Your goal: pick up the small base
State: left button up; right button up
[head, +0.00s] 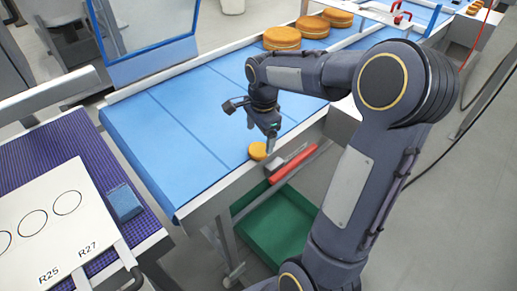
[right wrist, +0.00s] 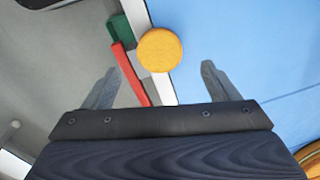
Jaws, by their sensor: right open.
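The small base (head: 257,151) is a small, round, golden-orange disc. It lies at the near edge of the blue belt (head: 160,120), by the pale rail. My right gripper (head: 252,116) is above the belt near it, pointing down, open and empty. In the right wrist view the small base (right wrist: 160,50) shows whole, ahead of the gap between the two fingers (right wrist: 157,82), with nothing touching it. My left gripper is not in view.
Several larger filled rounds (head: 282,38) stand at the belt's far end. A red-handled tool (head: 292,164) lies beside the rail, above a green crate (head: 280,225).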

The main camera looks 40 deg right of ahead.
aim_at(258, 149)
jog(key=f, duration=0.5)
jog(key=shift+w+a+f+p, duration=0.15)
jog(key=shift+w+f+p, duration=0.1)
jog(key=shift+f+p, duration=0.1)
jog(key=c, duration=0.8)
